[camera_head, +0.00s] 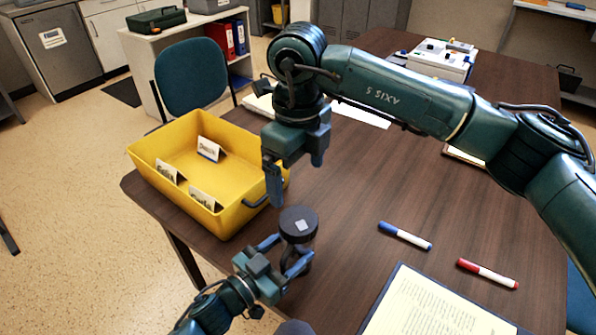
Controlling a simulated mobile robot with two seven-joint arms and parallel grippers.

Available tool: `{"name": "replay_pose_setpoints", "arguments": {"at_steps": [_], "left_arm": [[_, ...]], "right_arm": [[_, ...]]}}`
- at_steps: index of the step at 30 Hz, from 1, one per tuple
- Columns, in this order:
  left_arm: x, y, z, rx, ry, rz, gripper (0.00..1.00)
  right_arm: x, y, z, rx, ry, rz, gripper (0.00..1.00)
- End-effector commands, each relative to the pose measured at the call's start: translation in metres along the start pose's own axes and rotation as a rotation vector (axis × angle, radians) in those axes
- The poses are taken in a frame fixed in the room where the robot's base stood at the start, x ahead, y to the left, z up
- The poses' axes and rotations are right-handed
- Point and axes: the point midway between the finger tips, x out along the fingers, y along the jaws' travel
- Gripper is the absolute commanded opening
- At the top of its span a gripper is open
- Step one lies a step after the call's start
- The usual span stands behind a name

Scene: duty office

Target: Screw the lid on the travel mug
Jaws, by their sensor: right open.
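The dark travel mug (304,258) stands upright near the left edge of the brown table. Its lid (291,218), a black disc with a small light square on top, sits on the mug's mouth. I cannot tell how tightly it is seated. My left gripper (285,254) comes from below with its blue fingers on either side of the mug's body, shut on it and hiding part of it. My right gripper (295,172) points down above the lid, open and empty, apart from it.
A yellow bin (236,218) with several name cards stands left of the mug, close to both grippers. A blue marker (405,236), a red marker (487,273) and a clipboard (386,307) lie to the right. A white device (441,60) is at the back.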

Motion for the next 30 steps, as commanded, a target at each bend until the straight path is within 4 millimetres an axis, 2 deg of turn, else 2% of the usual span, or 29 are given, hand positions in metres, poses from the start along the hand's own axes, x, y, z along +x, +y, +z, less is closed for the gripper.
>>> {"name": "replay_pose_setpoints", "arguments": {"at_steps": [1,8,17,23,30], "left_arm": [[0.0,0.0,0.0,0.0,0.0,0.0,0.64],[0.0,0.0,0.0,0.0,0.0,0.0,0.83],[-0.003,0.0,0.0,0.0,-0.001,0.0,0.83],[-0.032,0.001,0.002,0.0,-0.004,0.0,0.83],[-0.087,0.001,0.002,-0.001,-0.004,0.001,0.83]], "right_arm": [[0.0,0.0,0.0,0.0,0.0,0.0,0.92],[0.001,0.0,0.0,0.0,0.0,0.0,0.92],[0.001,0.0,0.0,0.0,0.0,0.0,0.92],[0.002,0.0,0.0,0.0,0.0,0.0,0.92],[0.006,0.0,0.0,0.0,0.0,0.0,0.92]]}}
